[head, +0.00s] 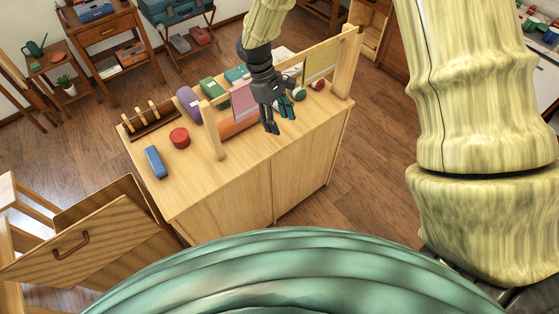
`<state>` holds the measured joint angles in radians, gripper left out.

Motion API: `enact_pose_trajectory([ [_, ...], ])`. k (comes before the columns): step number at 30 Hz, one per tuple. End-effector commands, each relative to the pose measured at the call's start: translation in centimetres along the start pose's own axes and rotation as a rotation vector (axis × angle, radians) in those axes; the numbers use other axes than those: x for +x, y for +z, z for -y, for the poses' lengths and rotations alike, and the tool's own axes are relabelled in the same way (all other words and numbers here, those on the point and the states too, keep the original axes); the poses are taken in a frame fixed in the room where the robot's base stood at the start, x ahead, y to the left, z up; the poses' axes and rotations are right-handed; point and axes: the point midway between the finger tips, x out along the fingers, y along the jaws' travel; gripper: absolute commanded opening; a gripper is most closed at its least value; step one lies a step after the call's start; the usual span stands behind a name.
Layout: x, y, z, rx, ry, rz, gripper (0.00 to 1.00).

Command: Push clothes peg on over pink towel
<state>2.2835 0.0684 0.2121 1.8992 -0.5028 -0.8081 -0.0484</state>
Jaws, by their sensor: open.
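The pink towel (243,103) hangs from the wooden rail on top of the cabinet, partly behind my gripper. My gripper (281,119) is open, its fingers pointing down, just right of the towel and in front of the rail as seen here. I make out nothing between the fingers. A dark brown rack (155,123) at the cabinet top's left end holds several pale upright wooden pieces, possibly clothes pegs; they are too small to tell. I cannot make out a peg on the pink towel.
The cabinet top (195,165) also bears a red tin (179,137), a blue case (155,162), a purple roll (187,101), an orange roll (239,127) and a green box (211,90). A yellow-green towel (321,62) hangs further right. The front left top is mostly clear.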

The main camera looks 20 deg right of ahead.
Motion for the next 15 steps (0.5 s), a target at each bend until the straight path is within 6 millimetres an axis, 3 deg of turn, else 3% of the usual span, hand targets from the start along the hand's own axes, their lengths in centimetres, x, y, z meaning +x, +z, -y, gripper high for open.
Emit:
enact_pose_trajectory([
  [15, 8.0, -1.6, 1.4, 0.348, -0.132, 0.017, 0.55],
])
